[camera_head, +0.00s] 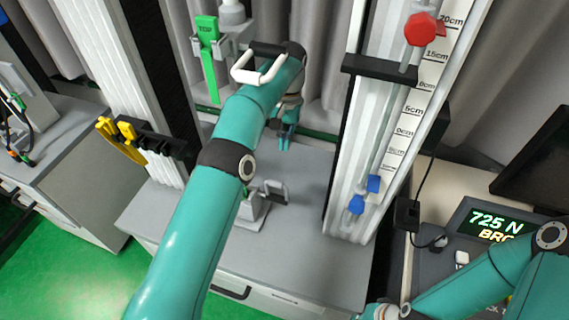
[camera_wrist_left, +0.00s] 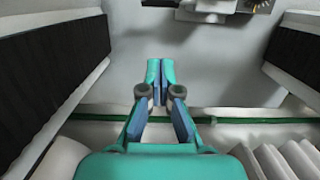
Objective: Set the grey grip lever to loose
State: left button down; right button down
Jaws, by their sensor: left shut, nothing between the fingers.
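My left gripper (camera_head: 285,138) points down over the grey bench, behind my forearm. In the left wrist view its fingers (camera_wrist_left: 160,70) are shut together with nothing between them. A small grey grip fixture (camera_head: 252,211) stands on the bench, nearer the camera than the gripper. A grey loop-shaped lever (camera_head: 276,191) sticks out at its right; I cannot tell its setting. The fixture shows cut off at the top of the left wrist view (camera_wrist_left: 205,12), apart from the fingers. My right arm enters at lower right; its gripper is out of view.
The scaled drop tower (camera_head: 400,110), with a red knob (camera_head: 421,29) and blue parts (camera_head: 357,204), stands right. A display (camera_head: 492,221) reads 725 N.

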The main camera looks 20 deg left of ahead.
pick_arm(q)
jog(key=shift+d+r, duration=0.1)
jog(key=shift+d, duration=0.05)
jog(key=s+f+b, duration=0.1)
jog(key=s+f, duration=0.4)
jog(key=f, duration=0.3)
jog(key=shift+b, duration=0.4)
dwell(0.3)
jog(key=shift+s, duration=0.15)
